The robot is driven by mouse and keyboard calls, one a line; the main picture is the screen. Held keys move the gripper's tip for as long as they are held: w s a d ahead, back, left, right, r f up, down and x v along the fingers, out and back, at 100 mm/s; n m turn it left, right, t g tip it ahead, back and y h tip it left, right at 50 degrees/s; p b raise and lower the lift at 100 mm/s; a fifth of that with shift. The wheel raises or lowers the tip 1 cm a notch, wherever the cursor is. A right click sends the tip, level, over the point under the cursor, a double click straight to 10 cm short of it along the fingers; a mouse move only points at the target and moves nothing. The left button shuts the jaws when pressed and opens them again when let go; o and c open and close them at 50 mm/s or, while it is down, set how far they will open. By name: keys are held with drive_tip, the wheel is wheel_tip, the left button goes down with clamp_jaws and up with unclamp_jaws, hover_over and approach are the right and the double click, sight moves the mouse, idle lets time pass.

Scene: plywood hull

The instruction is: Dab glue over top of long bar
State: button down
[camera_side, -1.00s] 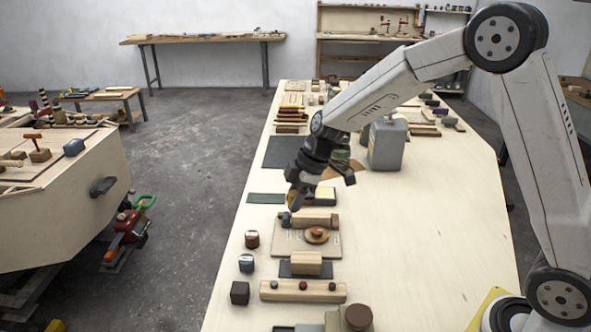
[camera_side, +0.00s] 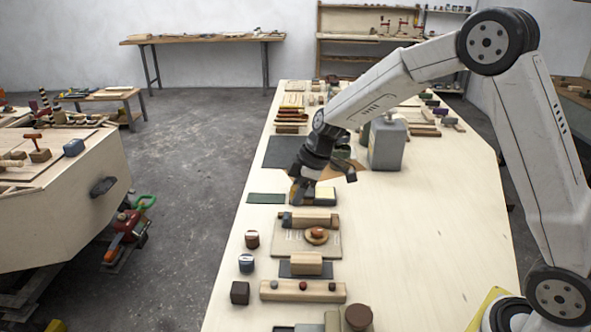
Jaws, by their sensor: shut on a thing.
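My gripper (camera_side: 298,197) is above the bench, over its left part, pointing down. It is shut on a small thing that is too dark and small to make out. Just in front of it and below, a pale wooden bar (camera_side: 312,220) with a dark left end lies at the back of a thin wooden board (camera_side: 290,245). A longer pale wooden bar (camera_side: 318,292) with dark round knobs on top lies nearer the camera. I cannot tell any glue on either bar.
A wooden block (camera_side: 306,263) rests on a dark pad. Small blocks line the left edge. A grey canister (camera_side: 386,145) stands behind right of my gripper. The bench's right side is clear.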

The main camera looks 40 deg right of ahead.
sight(321, 191)
drive_tip(key=w+d+f+m, duration=0.1)
drive_tip(key=w+d+m, duration=0.1)
drive_tip(key=d, duration=0.4)
drive_tip(key=w+d+f+m+t+h, duration=0.1)
drive_tip(key=w+d+m, duration=0.2)
drive_tip(key=d, duration=0.3)
drive_tip(key=w+d+f+m+h, duration=0.1)
drive_tip(key=w+d+m, duration=0.1)
drive_tip(key=d, duration=0.4)
drive_tip(key=shift+w+d+m+t, duration=0.2)
drive_tip(key=shift+w+m+t, duration=0.2)
drive_tip(key=shift+f, duration=0.15)
drive_tip(key=shift+f, duration=2.85)
drive_tip(key=shift+f, duration=0.6)
drive_tip(key=shift+r, duration=0.1)
drive_tip(key=shift+r, duration=3.45)
drive_tip(key=shift+a, duration=0.1)
